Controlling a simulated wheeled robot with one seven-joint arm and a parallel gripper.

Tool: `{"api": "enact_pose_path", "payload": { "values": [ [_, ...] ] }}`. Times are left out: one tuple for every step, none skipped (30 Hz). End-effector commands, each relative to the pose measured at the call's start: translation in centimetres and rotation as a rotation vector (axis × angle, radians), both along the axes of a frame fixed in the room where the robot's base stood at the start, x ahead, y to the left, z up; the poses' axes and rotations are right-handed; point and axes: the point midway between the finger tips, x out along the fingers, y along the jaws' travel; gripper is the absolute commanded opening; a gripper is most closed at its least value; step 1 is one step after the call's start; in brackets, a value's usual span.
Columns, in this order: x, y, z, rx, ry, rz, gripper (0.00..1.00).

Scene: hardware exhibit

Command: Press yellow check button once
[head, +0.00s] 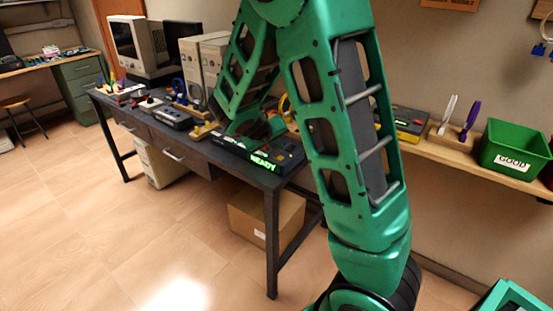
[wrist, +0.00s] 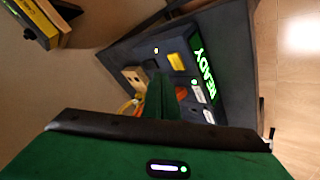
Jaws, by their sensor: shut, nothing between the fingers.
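A dark control box (head: 290,148) with a lit green READY display (head: 264,161) sits at the right end of the dark desk in the head view. My arm hides much of its top there. In the wrist view the box shows with its READY display (wrist: 204,77), a yellow rectangular button (wrist: 179,54), pale buttons (wrist: 197,91) and an orange-red part (wrist: 181,93). My gripper (wrist: 156,82) is shut and empty, its tip over the box beside the yellow button, nearer the wooden piece. I cannot tell whether it touches anything.
The dark desk (head: 172,145) also holds monitors, beige computer cases (head: 205,60) and several small devices. A wooden piece (wrist: 134,78) lies by the box. A shelf at right bears a green GOOD bin (head: 513,148). A cardboard box (head: 267,217) stands under the desk.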

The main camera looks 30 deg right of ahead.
Motion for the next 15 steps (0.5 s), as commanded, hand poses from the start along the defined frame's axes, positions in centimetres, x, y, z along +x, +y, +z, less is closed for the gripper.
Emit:
{"api": "enact_pose_path", "payload": {
  "values": [
    [-0.05,-0.02,-0.45,-0.001,0.003,0.000,0.00],
    [-0.06,-0.02,-0.66,0.000,0.003,0.000,0.00],
    [-0.05,-0.02,-0.88,0.000,0.001,0.000,0.00],
    [-0.05,-0.02,-1.01,0.000,0.001,0.000,0.00],
    [-0.05,-0.03,-1.12,0.000,0.001,-0.001,0.00],
    [-0.06,-0.03,-1.23,0.000,0.001,-0.001,0.00],
    [-0.06,-0.03,-1.28,0.000,0.001,-0.001,0.00],
    [-0.06,-0.03,-1.33,0.000,0.001,-0.001,0.00],
    [-0.06,-0.02,-1.36,0.001,0.000,-0.001,0.00],
    [-0.06,-0.02,-1.38,0.001,0.000,-0.001,0.00],
    [-0.06,-0.02,-1.38,0.001,0.000,-0.001,0.00],
    [-0.06,-0.02,-1.38,0.001,0.000,-0.001,0.00],
    [-0.06,-0.03,-1.37,0.001,0.000,-0.001,0.00],
    [-0.06,-0.02,-1.36,0.001,0.000,-0.001,0.00],
    [-0.05,-0.03,-1.35,0.001,0.000,-0.001,0.00]
  ]
}}
